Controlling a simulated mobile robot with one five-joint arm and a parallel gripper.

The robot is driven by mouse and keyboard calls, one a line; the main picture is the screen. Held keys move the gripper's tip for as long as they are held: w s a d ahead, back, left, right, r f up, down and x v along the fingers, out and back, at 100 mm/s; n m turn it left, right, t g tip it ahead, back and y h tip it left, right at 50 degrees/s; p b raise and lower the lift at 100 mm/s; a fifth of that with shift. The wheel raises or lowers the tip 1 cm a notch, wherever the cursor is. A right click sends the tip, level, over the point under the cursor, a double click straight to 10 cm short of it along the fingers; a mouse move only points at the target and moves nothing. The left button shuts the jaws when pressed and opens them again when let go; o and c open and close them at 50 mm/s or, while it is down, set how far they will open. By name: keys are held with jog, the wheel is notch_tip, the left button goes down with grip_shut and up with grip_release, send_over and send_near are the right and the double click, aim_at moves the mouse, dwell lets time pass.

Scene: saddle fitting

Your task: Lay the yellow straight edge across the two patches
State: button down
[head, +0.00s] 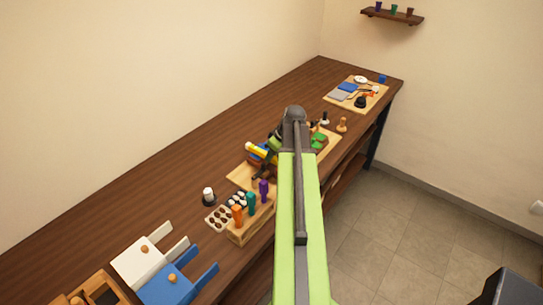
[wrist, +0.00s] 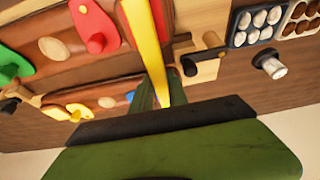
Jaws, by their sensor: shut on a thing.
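In the head view the yellow straight edge (head: 256,149) shows above the wooden work board (head: 238,177), just left of my arm. Two pale round spots, one larger (wrist: 55,48) and one smaller (wrist: 106,102), show on brown pieces beneath in the wrist view; I cannot tell whether these are the two patches. My arm hides much of the board in the head view.
Red (wrist: 95,28), green (wrist: 12,65) and yellow (wrist: 65,112) pieces lie around the work area. A block with upright coloured tools (head: 250,222) and a tray of round pieces (head: 220,217) stand near the board. The bench's back strip (head: 150,200) is clear.

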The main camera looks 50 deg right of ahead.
jog(key=shift+f+b, duration=0.3)
jog(key=shift+f, duration=0.05)
jog(key=c, duration=1.2)
grip_release()
jog(key=p+v, duration=1.6)
jog(key=v, duration=0.1)
jog(key=shift+r, duration=0.25)
